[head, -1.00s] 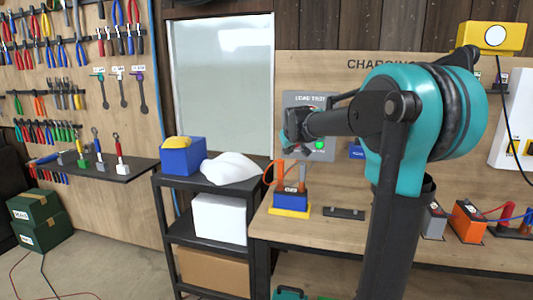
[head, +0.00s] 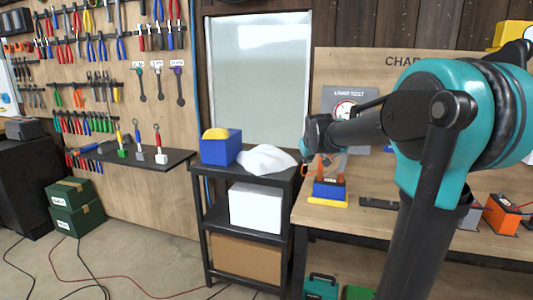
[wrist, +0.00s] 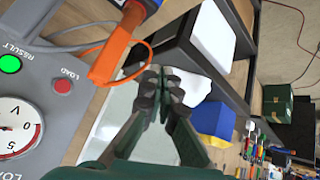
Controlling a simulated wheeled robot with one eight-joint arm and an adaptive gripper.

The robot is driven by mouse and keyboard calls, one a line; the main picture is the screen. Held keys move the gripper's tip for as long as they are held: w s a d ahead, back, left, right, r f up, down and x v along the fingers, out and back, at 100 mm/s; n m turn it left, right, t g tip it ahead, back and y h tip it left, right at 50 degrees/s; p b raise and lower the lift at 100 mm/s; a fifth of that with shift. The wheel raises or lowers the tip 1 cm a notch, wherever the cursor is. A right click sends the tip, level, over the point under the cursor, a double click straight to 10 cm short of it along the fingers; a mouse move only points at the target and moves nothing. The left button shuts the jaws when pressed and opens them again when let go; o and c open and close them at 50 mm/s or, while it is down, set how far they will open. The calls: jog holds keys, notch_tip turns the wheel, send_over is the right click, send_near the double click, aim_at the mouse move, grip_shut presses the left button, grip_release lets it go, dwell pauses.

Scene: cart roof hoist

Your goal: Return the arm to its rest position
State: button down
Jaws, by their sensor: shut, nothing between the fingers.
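My teal and black arm extends from the right of the head view over the workbench, bent at a large teal joint. My gripper (head: 308,148) is at its left end, in front of the load tester (head: 347,100) and small in this view. In the wrist view my gripper (wrist: 160,82) has its dark fingertips together with nothing between them. It hangs in the air, apart from the orange clamp (wrist: 112,45) at the upper left. The load tester (wrist: 45,95) fills the left of that view, with a lit green lamp, a red button and a dial.
A blue battery (head: 329,189) stands on a yellow base on the workbench (head: 310,213). A black shelf cart (head: 200,195) holds a blue bin (head: 220,148), white cloth (head: 267,158) and boxes. Green cases (head: 76,207) and cables lie on the open floor at left.

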jog(key=s+d+f+m+g, duration=0.1)
jog(key=s+f, duration=0.7)
jog(key=s, duration=0.3)
jog(key=s+d+f+m+g, duration=0.1)
jog(key=s+f+g, duration=0.1)
jog(key=s+f, duration=0.6)
jog(key=s+d+f+m+g, duration=0.1)
jog(key=s+f, duration=0.7)
jog(key=s, duration=0.8)
jog(key=shift+d+f+g, duration=0.2)
jog(key=shift+f+g, duration=0.1)
